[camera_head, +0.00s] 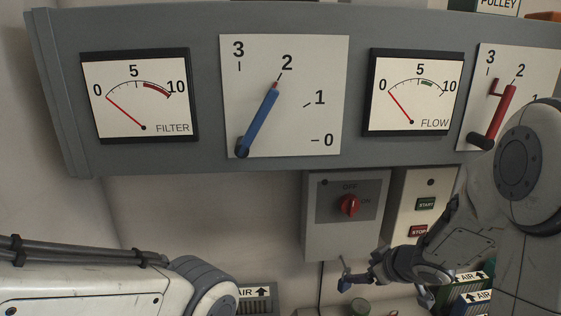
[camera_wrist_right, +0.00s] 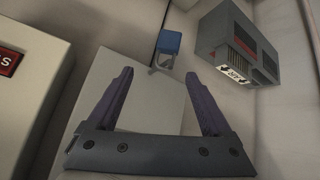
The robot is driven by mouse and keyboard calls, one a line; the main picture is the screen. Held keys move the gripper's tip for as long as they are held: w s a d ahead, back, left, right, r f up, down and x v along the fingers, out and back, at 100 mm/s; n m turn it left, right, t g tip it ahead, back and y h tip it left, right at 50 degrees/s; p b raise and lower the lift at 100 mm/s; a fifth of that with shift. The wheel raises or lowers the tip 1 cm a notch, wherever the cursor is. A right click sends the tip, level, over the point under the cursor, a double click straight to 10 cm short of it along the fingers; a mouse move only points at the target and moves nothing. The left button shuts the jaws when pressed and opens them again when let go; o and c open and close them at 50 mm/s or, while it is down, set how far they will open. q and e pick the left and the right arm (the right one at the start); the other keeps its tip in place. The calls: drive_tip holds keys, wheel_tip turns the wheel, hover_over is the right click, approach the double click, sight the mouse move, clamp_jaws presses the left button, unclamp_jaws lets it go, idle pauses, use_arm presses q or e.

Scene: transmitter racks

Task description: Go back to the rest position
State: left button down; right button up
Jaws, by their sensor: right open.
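My right arm comes down from the right in the head view, with its gripper (camera_head: 362,279) low in front of the wall, below the switch box. In the right wrist view the gripper (camera_wrist_right: 160,73) has its two purple fingers spread apart with nothing between them. A small blue padlock-like thing (camera_wrist_right: 168,42) with a metal loop shows beyond the fingertips, apart from them. My left arm crosses the lower left of the head view; its gripper is out of frame.
A grey panel (camera_head: 210,100) carries the FILTER gauge (camera_head: 138,98), the FLOW gauge (camera_head: 415,95), a blue lever (camera_head: 262,118) pointing near 2 and a red lever (camera_head: 500,112). Below are a red rotary switch (camera_head: 349,205) and START/STOP buttons. A grey vented box (camera_wrist_right: 238,45) stands at upper right in the wrist view.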

drive_tip(key=s+a+f+g+b, duration=0.1)
drive_tip(key=s+a+g+b, duration=0.1)
drive_tip(key=s+a, duration=0.4)
drive_tip(key=s+a+f+g+h+b, duration=0.1)
drive_tip(key=s+a, duration=0.5)
drive_tip(key=s, duration=0.6)
drive_tip(key=s+a+f+n+g+b, duration=0.1)
drive_tip(key=s+a+g+b, duration=0.3)
drive_tip(key=s, duration=0.5)
drive_tip(key=shift+a+f+g, duration=0.5)
drive_tip(key=shift+a+f, duration=0.35)
drive_tip(key=shift+a, duration=0.2)
